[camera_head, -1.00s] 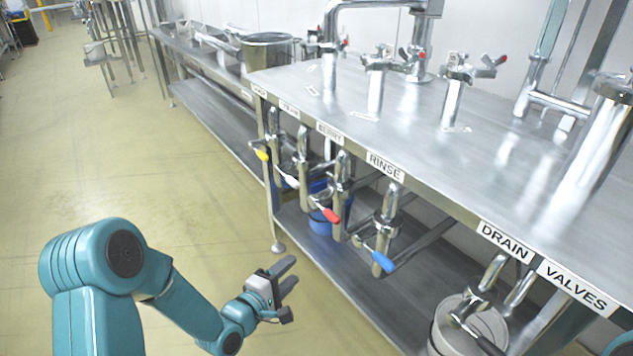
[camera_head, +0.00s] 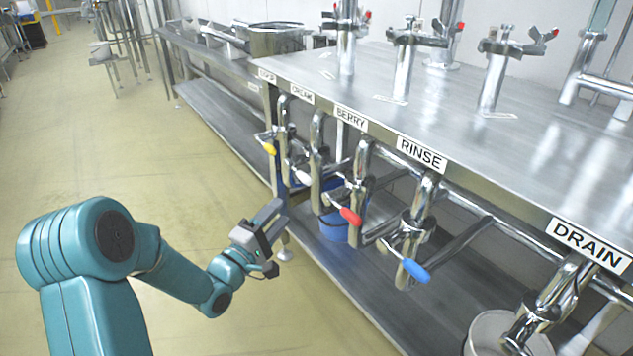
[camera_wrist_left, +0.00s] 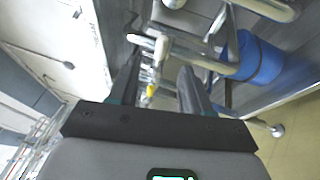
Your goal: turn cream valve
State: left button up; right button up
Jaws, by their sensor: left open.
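The cream valve has a white-tipped lever (camera_head: 301,176) on a chrome pipe under the CREAM label (camera_head: 302,94) on the bench edge. It stands between the yellow-tipped lever (camera_head: 268,147) and the red-tipped lever (camera_head: 349,215). My left gripper (camera_head: 276,222) is open and empty, in front of the valves and lower left of the white lever, apart from it. In the left wrist view the white handle (camera_wrist_left: 161,50) shows beyond the gap between the open fingers (camera_wrist_left: 158,82), with the yellow handle (camera_wrist_left: 151,91) nearer the middle. My right gripper is not in view.
A blue-tipped lever (camera_head: 414,269) hangs under RINSE at the right. A blue bucket (camera_head: 334,228) stands on the lower shelf (camera_head: 345,268). The steel bench top (camera_head: 480,150) overhangs the valves. Open floor (camera_head: 100,160) lies to the left.

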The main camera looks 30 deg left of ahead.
aim_at(306, 178)
pick_arm(q)
jog(key=w+b, duration=0.1)
jog(key=w, duration=0.3)
jog(key=w+r+b, duration=0.1)
jog(key=w, duration=0.4)
jog(key=w+a+b, duration=0.1)
jog(key=w+b, duration=0.1)
jog(key=w, duration=0.3)
jog(key=shift+a+r, duration=0.1)
jog(key=shift+r, duration=0.25)
jog(key=shift+w+r+y, duration=0.2)
jog(key=shift+w+y, duration=0.2)
jog(key=shift+w, duration=0.25)
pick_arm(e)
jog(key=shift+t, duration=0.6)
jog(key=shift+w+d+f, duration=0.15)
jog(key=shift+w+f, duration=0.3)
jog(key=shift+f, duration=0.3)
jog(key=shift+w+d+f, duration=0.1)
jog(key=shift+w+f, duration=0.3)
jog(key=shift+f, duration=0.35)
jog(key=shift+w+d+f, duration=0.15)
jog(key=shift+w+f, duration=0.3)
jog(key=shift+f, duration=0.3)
pick_arm(q)
grip_shut()
